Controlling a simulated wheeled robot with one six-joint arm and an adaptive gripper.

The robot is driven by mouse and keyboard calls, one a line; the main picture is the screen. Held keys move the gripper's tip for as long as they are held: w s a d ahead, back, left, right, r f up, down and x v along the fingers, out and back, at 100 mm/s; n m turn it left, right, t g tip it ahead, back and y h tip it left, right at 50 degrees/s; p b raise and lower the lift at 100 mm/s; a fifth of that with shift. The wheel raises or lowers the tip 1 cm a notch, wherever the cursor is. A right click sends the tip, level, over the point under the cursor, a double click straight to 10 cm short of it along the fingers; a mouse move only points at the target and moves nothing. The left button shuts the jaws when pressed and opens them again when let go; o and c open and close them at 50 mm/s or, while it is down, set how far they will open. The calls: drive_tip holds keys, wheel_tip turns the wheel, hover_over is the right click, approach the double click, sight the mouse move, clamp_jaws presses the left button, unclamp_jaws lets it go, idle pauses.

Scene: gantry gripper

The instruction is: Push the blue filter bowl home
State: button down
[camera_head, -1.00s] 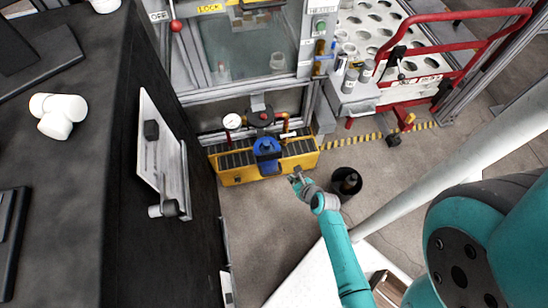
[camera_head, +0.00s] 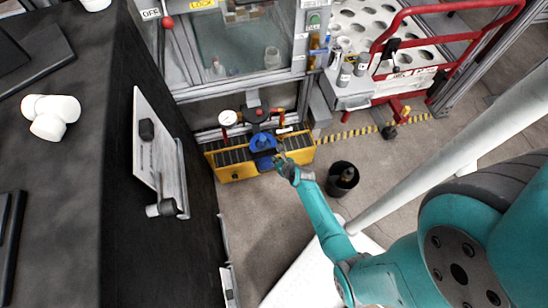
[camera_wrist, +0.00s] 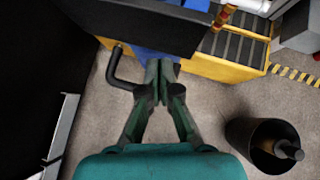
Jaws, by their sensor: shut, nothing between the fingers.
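The blue filter bowl (camera_head: 262,143) sits among the parts above the yellow crate-like tray (camera_head: 236,173), under a dark red-topped fitting (camera_head: 257,113). My gripper (camera_head: 280,154) is at the bowl's lower right side in the head view. In the wrist view my gripper (camera_wrist: 160,68) is shut and empty, its fingertips close together just below a strip of blue (camera_wrist: 150,52) that looks like the bowl. A large dark shape covers most of the blue there. I cannot tell whether the fingertips touch it.
A black bin (camera_head: 342,179) with a bottle in it stands right of my gripper. A pressure gauge (camera_head: 228,118) is left of the bowl. A black bent handle (camera_wrist: 118,72) is left of my fingertips. Open floor lies below the tray.

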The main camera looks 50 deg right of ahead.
drive_tip(key=shift+w+d, duration=0.2)
drive_tip(key=shift+w, duration=0.55)
